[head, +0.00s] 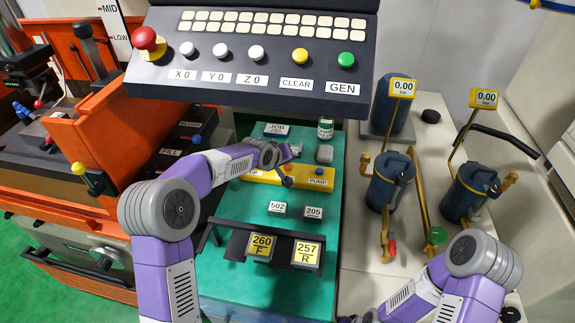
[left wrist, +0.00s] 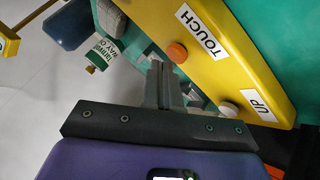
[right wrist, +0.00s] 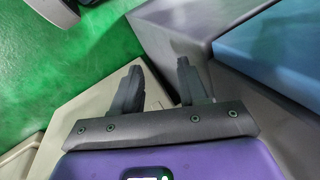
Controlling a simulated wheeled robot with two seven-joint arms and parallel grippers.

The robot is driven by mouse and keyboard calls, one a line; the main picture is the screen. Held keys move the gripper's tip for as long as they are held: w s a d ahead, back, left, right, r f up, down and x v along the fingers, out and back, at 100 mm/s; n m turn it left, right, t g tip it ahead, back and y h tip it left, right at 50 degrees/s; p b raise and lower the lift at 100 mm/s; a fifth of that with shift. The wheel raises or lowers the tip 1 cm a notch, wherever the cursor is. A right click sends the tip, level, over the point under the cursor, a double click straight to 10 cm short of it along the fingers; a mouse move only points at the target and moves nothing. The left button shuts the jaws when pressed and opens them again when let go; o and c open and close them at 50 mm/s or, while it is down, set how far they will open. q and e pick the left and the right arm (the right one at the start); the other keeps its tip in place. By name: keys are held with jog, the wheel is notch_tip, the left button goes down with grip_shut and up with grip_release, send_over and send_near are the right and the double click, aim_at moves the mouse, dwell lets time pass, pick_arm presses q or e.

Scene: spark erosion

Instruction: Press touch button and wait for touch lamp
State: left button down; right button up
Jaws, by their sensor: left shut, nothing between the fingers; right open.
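The yellow control box (head: 262,177) lies on the green table, partly covered by my left arm in the head view. In the left wrist view the orange button (left wrist: 176,52) sits beside the TOUCH label (left wrist: 201,34) on this box. My left gripper (left wrist: 158,68) is shut and empty, its tips close to the orange button; I cannot tell whether they touch it. No lamp labelled touch can be made out. My right gripper (right wrist: 158,75) is open and empty, away from the box.
A pale button (left wrist: 228,109) by the UP label is close to the left fingers. The dark console (head: 250,50) with several buttons overhangs behind. Small labelled blocks (head: 277,207) and a dark rack (head: 236,245) are in front. Dark canisters (head: 388,182) stand right.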

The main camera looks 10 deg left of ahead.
aim_at(285, 168)
pick_arm(q)
jog(key=shift+r, duration=0.3)
jog(key=shift+r+p, duration=1.7)
jog(key=shift+r, duration=0.9)
jog(key=shift+f, duration=0.1)
